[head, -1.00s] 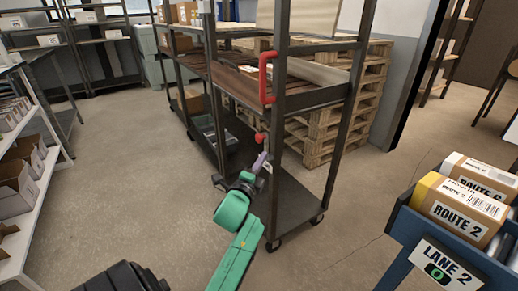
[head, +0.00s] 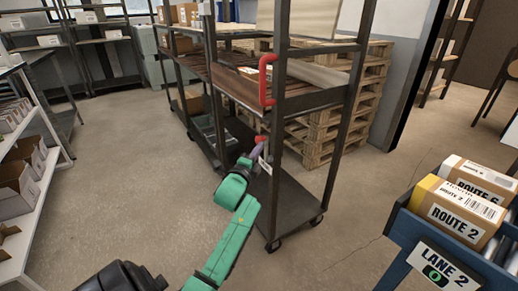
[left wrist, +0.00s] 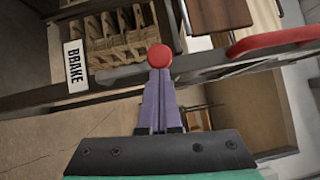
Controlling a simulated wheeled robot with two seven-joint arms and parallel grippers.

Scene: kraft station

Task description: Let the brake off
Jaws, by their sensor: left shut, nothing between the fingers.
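The brake lever's red ball knob (head: 261,139) sits on the near upright of the dark metal cart (head: 278,165). In the left wrist view the knob (left wrist: 159,56) is just beyond my fingertips, in line with them. My left gripper (head: 256,154) has its purple fingers together, with nothing between them. In the left wrist view its tips (left wrist: 158,78) appear at or very near the knob; I cannot tell if they touch. A white BRAKE label (left wrist: 75,66) is left of the knob; it also shows on the cart in the head view (head: 264,165). My right gripper is not in view.
The cart's red grab handle (head: 266,82) is above the knob. Wooden pallets (head: 335,120) stand behind the cart. A blue LANE 2 bin (head: 448,262) with boxes is at right. White shelving (head: 40,195) is at left. The floor between shelving and cart is clear.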

